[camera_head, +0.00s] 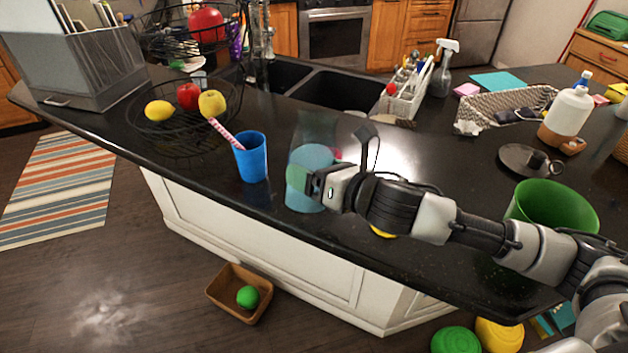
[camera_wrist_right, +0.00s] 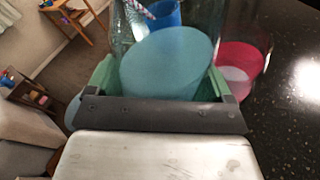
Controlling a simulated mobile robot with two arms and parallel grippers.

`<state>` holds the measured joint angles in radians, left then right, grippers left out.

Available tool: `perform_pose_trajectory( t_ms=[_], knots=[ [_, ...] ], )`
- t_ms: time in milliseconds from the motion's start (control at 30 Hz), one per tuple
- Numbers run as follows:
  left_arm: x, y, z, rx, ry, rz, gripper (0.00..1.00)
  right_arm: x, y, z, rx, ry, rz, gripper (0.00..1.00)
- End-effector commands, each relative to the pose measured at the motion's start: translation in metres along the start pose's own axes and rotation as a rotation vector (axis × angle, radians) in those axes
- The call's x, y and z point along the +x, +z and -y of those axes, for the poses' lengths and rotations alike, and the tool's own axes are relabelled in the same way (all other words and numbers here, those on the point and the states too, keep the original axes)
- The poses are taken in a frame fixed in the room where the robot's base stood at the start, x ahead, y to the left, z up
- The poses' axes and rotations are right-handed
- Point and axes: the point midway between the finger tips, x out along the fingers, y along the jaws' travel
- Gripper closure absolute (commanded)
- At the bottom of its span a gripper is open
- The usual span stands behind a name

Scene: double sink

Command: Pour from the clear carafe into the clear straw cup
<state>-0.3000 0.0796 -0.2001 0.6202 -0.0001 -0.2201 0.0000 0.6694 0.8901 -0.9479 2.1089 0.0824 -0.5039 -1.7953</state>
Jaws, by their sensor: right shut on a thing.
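The clear carafe (camera_head: 314,160), with teal contents, stands roughly upright at the counter's front edge. My right gripper (camera_head: 306,182) is shut on its side; I cannot tell whether its base touches the counter. In the right wrist view the carafe (camera_wrist_right: 170,55) sits between the green finger pads of the gripper (camera_wrist_right: 160,85). The straw cup (camera_head: 252,160) looks blue, stands upright left of the carafe, apart from it, and holds a pink-striped straw (camera_head: 226,133). It shows partly behind the carafe in the wrist view (camera_wrist_right: 163,14). My left gripper is out of view.
A wire fruit basket (camera_head: 190,136) stands left of the cup. A clear vessel with red contents (camera_wrist_right: 238,68) is close beside the carafe. A green container (camera_head: 553,205) stands right, near my arm. The sink (camera_head: 345,92) lies behind; open floor is in front.

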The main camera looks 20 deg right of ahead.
Motion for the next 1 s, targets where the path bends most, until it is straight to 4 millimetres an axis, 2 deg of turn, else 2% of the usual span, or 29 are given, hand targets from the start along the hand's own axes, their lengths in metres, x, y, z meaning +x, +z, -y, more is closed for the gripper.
perform_pose_trajectory(
  t_ms=[200, 500, 1000],
  knots=[
    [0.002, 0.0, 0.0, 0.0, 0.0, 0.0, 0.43, -0.002, 0.01, -0.004, -0.103, 0.003, 0.045, 0.63],
    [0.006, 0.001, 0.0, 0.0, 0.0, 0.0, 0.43, -0.005, 0.032, -0.013, -0.367, 0.001, 0.154, 0.63],
    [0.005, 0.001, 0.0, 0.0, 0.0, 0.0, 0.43, -0.006, 0.034, -0.014, -0.384, 0.001, 0.161, 0.63]
  ],
)
